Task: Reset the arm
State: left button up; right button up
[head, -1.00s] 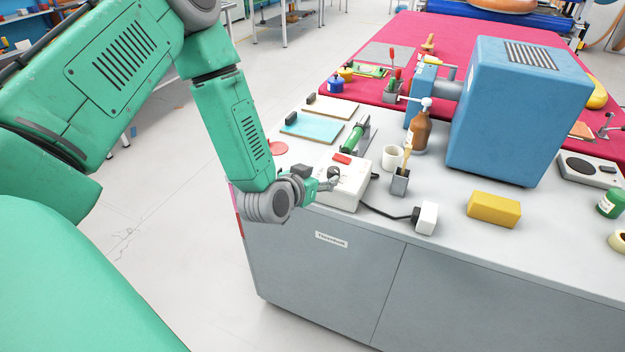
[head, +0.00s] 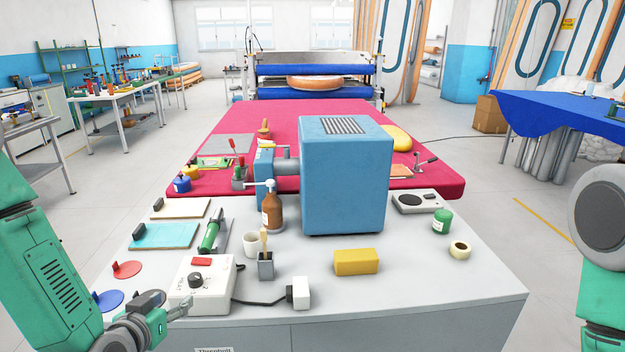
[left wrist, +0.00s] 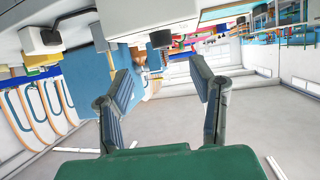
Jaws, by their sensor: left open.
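My left gripper (head: 178,308) is low at the left in the head view, at the front left corner of the worktop. It is beside a white control box (head: 214,284) with a red switch and a black knob. I cannot tell whether they touch. In the left wrist view the gripper's two fingers (left wrist: 160,78) are spread apart with nothing between them. Part of my right arm (head: 604,240) shows at the right edge, but its gripper is out of view.
The grey worktop (head: 430,285) holds a blue machine (head: 345,180), a yellow block (head: 356,261), a brown bottle (head: 272,209), a white cup (head: 251,244) and a white plug (head: 301,293). A red table (head: 300,112) stands behind. The worktop's front right is clear.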

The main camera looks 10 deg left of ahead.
pick_arm(q)
jog(key=s+d+f+m+g+h+b, duration=0.1)
jog(key=s+d+f+g+b, duration=0.15)
jog(key=s+f, duration=0.45)
jog(key=s+d+f+m+g+h+b, duration=0.15)
jog(key=s+d+f+g, duration=0.3)
jog(key=f, duration=0.45)
jog(key=s+f+g+y+b, duration=0.1)
jog(key=s+f+g+b, duration=0.2)
jog(key=s, duration=1.3)
notch_tip(320, 180, down, 5)
jog(key=g, duration=0.2)
jog(key=shift+s+d+n+g, duration=0.3)
jog(key=shift+d+n, duration=0.05)
jog(key=shift+d, duration=0.05)
